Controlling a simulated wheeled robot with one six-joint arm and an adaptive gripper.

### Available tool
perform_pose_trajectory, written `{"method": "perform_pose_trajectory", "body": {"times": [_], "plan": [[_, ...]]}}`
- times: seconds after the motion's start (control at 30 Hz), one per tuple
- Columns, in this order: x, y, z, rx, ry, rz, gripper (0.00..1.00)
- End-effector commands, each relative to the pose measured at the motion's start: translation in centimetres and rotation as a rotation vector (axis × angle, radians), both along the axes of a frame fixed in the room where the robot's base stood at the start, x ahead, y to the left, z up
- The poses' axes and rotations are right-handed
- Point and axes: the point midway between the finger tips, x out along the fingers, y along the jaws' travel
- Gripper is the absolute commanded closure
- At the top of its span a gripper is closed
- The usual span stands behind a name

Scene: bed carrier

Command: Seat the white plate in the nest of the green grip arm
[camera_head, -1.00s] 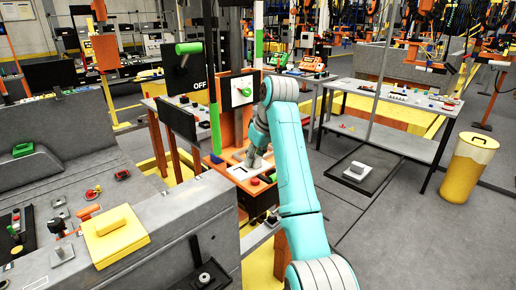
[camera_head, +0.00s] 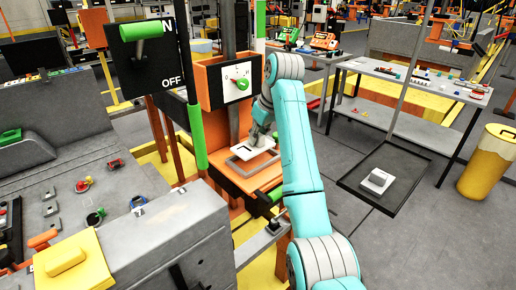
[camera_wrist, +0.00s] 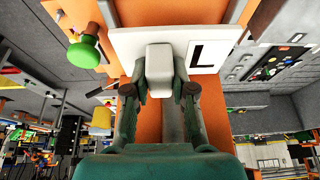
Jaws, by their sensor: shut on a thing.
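The white plate (camera_head: 250,148) is over an orange shelf on the orange stand, just behind a grey rectangular frame (camera_head: 243,170). Whether it is clear of the shelf is hard to tell. In the wrist view the plate (camera_wrist: 230,42) has a black L and a pale block handle (camera_wrist: 160,66). My gripper (camera_wrist: 160,82) is shut on that handle; in the head view my gripper (camera_head: 264,136) is partly hidden by my arm. A green grip (camera_head: 142,29) sticks out of the black OFF panel at upper left. I cannot tell which part is the nest.
A dial box (camera_head: 234,84) rises behind the shelf. A green post (camera_head: 196,137) stands to its left. A green knob (camera_wrist: 85,51) is close to the plate's left end in the wrist view.

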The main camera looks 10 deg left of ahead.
Motion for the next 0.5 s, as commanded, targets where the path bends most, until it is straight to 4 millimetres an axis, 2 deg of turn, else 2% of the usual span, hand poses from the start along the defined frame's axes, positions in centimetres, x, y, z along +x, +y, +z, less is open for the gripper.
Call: {"method": "perform_pose_trajectory", "body": {"times": [0.17, 0.5], "plan": [[0.0, 0.0, -0.8, 0.001, -0.003, -0.001, 1.0], [0.0, 0.0, -4.4, -0.001, -0.001, 0.0, 1.0]]}}
